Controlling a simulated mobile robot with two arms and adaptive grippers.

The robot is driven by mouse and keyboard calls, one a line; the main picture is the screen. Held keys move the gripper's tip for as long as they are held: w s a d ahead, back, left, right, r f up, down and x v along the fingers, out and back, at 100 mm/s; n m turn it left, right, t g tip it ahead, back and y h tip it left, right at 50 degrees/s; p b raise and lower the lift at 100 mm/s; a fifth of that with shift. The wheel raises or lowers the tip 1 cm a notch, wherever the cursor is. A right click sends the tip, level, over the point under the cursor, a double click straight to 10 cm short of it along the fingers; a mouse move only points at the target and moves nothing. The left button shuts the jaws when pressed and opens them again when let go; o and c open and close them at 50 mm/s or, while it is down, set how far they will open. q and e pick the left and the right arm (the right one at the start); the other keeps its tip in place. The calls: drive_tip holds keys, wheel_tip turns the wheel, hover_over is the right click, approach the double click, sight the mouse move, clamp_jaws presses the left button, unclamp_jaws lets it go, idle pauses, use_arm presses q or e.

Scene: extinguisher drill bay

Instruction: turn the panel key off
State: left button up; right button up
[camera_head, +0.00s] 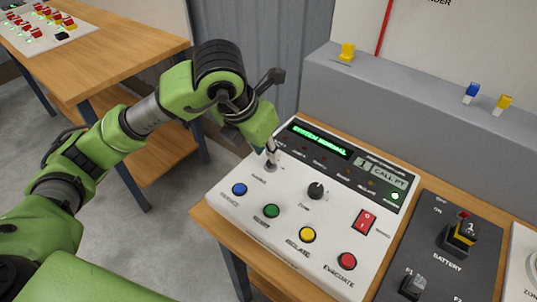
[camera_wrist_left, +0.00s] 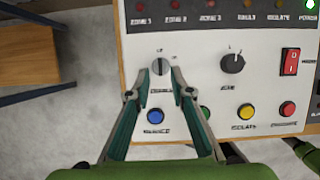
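The panel key (camera_wrist_left: 160,66) is a small grey round key switch with an upright grip, at the upper left of the white control panel (camera_head: 290,235). In the head view it is at the left under my fingertips and mostly hidden. My left gripper (camera_wrist_left: 159,76) is open, its two green fingers reaching in from below with one tip on each side of the key. A gap shows between each tip and the key. In the head view the left gripper (camera_head: 271,150) points down onto this spot.
The panel carries a black knob (camera_head: 316,190), a red rocker switch (camera_head: 363,221), a green lit display (camera_head: 319,138) and several coloured buttons, including a blue one (camera_head: 239,189). A dark battery box (camera_head: 430,240) stands to the right. Another wooden table (camera_head: 120,50) is at the upper left.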

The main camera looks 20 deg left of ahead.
use_arm(q)
drive_tip(key=v, duration=0.8)
